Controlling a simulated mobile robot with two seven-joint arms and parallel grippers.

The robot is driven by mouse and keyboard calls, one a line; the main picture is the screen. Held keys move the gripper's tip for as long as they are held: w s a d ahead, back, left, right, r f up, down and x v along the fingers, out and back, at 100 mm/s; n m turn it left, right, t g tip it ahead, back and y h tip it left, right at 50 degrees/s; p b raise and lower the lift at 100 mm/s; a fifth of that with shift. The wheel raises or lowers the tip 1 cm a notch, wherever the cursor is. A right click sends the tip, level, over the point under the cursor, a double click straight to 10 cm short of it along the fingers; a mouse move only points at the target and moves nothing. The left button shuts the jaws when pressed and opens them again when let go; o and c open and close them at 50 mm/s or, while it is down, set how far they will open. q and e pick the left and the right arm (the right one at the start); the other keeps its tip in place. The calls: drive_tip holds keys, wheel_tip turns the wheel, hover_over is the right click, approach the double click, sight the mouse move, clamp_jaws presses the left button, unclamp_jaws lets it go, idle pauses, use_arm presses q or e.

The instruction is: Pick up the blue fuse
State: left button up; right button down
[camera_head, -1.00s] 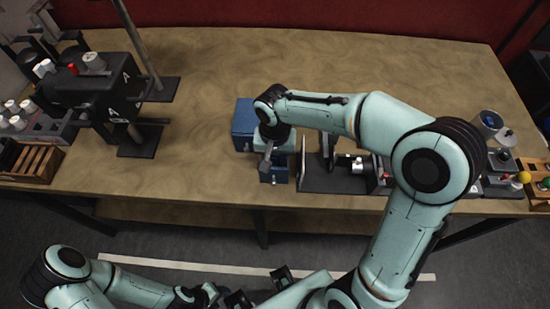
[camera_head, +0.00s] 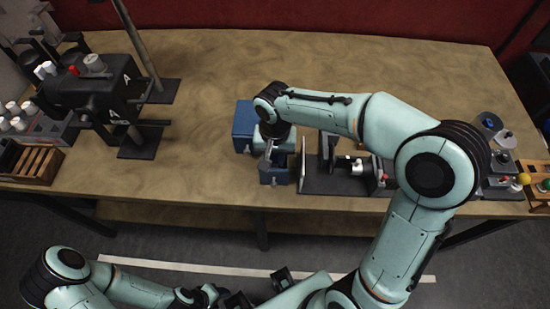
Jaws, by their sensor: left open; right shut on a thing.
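My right gripper (camera_head: 267,155) is at the open blue drawer (camera_head: 274,178), which juts from the front of the blue box (camera_head: 243,122). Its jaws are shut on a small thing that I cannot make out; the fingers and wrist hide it. I cannot pick out the blue fuse for certain. Part of the drawer's dark inside shows beside the fingers. My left gripper (camera_head: 207,297) is open at the bottom of the view, in front of the table and well away from the drawer.
A black fixture (camera_head: 325,180) with a pale upright plate stands right of the drawer. A black machine (camera_head: 95,95) and a wooden rack (camera_head: 30,162) are at the left. Small devices (camera_head: 500,150) stand at the right edge. The back middle of the wooden table (camera_head: 320,60) is clear.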

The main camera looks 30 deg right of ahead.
use_arm(q)
drive_tip(key=r+p, duration=0.1)
drive_tip(key=w+r+p, duration=0.1)
drive_tip(key=w+r, duration=0.1)
drive_tip(key=shift+w+r+p, duration=0.25)
drive_tip(key=shift+r+p, duration=0.1)
drive_tip(key=shift+p, duration=0.05)
use_arm(e)
wheel_tip(320, 180, up, 18)
